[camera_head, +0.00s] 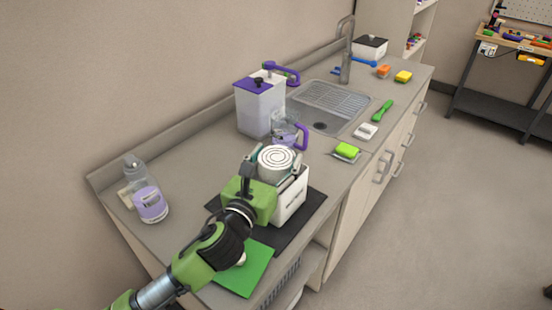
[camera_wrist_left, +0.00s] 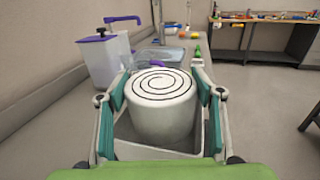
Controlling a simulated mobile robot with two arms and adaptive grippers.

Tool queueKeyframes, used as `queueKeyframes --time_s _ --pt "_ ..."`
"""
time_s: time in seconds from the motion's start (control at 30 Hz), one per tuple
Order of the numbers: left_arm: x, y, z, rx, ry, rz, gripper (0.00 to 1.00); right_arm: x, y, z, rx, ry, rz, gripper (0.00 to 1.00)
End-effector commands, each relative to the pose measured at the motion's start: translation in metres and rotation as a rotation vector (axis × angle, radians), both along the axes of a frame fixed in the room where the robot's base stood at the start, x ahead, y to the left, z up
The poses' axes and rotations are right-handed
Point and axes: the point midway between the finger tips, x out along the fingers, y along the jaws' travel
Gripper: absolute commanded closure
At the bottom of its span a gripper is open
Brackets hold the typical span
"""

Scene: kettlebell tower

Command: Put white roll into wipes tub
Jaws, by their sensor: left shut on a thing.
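The white roll (camera_head: 278,158) has a dark spiral on its upright top face. My left gripper (camera_head: 274,167) is shut on it, with one finger on each side in the left wrist view (camera_wrist_left: 162,92). The roll (camera_wrist_left: 160,108) is at the mouth of the wipes tub (camera_head: 291,201), a white open box with dark lettering. In the left wrist view the tub's rim (camera_wrist_left: 150,153) shows below and around the roll. I cannot tell how far the roll's lower part is inside. My right gripper is not in view.
The tub stands on a dark mat (camera_head: 312,205), beside a green sheet (camera_head: 247,272). A purple-lidded container (camera_head: 258,105) and a clear jug (camera_head: 285,133) stand behind. A lilac-labelled bottle (camera_head: 150,198) is at left. The counter between bottle and mat is clear.

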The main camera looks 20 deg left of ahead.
Motion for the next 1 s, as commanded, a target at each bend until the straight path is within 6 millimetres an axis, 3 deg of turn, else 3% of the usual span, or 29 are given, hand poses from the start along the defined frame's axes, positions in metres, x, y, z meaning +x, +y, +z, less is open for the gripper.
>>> queueKeyframes --time_s 0.17,0.2,0.27,0.3,0.6,0.83,1.0 --pt "0.0 0.0 0.001 0.0 -0.001 0.0 0.63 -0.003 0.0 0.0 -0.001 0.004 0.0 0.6" --pt "0.0 0.0 0.001 0.0 -0.001 0.0 0.37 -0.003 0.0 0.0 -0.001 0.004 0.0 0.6" --pt "0.0 0.0 0.001 0.0 -0.001 0.0 0.21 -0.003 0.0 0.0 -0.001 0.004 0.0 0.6" --pt "0.0 0.0 0.001 0.0 -0.001 0.0 0.2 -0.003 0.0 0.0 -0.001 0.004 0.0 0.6" --pt "-0.002 0.0 0.0 0.0 0.001 0.0 0.2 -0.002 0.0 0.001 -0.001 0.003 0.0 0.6" --pt "-0.031 0.003 0.0 0.001 0.003 -0.001 0.2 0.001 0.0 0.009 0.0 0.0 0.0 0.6" --pt "-0.035 0.003 0.0 0.0 0.001 0.0 0.2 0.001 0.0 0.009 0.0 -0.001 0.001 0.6"
